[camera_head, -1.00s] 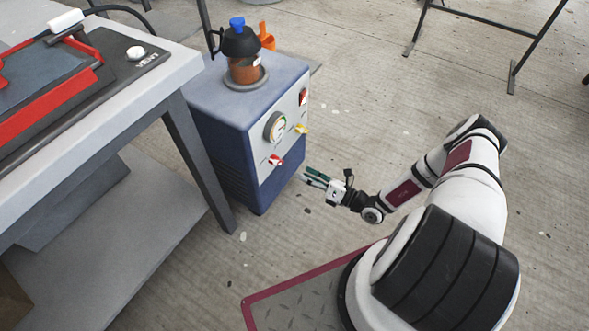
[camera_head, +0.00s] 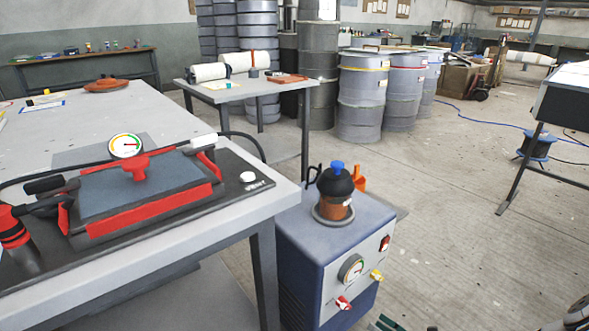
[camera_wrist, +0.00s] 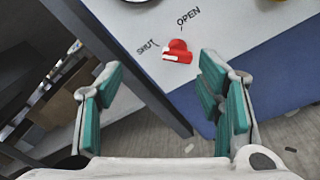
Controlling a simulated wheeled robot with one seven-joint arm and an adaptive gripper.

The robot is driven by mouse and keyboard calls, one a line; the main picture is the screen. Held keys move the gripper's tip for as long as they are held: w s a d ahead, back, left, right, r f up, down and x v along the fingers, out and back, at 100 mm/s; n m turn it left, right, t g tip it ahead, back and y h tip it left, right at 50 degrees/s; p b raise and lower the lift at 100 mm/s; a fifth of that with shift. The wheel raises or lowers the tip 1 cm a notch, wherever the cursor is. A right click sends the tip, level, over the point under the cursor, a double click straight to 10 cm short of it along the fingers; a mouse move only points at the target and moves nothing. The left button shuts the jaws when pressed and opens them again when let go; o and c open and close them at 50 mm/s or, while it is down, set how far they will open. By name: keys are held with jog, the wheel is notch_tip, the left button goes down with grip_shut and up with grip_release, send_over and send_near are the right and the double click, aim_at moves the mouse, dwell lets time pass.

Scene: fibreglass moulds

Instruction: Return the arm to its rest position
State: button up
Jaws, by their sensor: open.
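My gripper (camera_wrist: 158,95) is open in the wrist view, its two teal-padded fingers apart with nothing between them. Beyond the fingers is the white front panel of the blue pump unit, with a red valve handle (camera_wrist: 177,52) between the printed words SHUT and OPEN. The handle points toward SHUT. In the head view only a small piece of my gripper (camera_head: 386,323) shows at the bottom edge, below the pump unit (camera_head: 310,245). Most of my arm is out of that view.
A grey table (camera_head: 150,283) with a red-framed mould (camera_head: 140,190) and a gauge (camera_head: 126,146) stands left of the pump unit. A jar with a black lid (camera_head: 335,187) stands on the unit. Drums (camera_head: 362,95) stand at the back.

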jog(key=a+r+n+g+y, duration=0.3)
jog(key=r+n+g, duration=0.75)
jog(key=r, duration=0.75)
jog(key=s+a+r+n+g+h, duration=0.2)
jog(key=s+a+r+n+g, duration=0.15)
jog(key=r+n, duration=0.35)
jog(key=s+a+r+n+g+h, duration=0.25)
jog(key=s+r+n, duration=0.25)
jog(key=r, duration=0.4)
jog(key=s+a+r+n+h, duration=0.2)
jog(key=s+r+n+h, duration=0.45)
jog(key=s+r, duration=0.35)
jog(key=s+d+r+n+t+h, duration=0.1)
jog(key=s+d+n+t+h, duration=0.15)
jog(key=s, duration=0.45)
jog(key=s+d+r+n+t+h, duration=0.1)
jog(key=s+n+h, duration=0.1)
jog(key=s+n, duration=0.35)
notch_tip(320, 180, up, 28)
jog(key=s+m+t+p, duration=0.1)
jog(key=t+p, duration=0.3)
jog(key=p, duration=2.2)
jog(key=shift+d+m+p, duration=0.25)
jog(key=shift+m+p, duration=0.15)
jog(key=shift+m, duration=0.1)
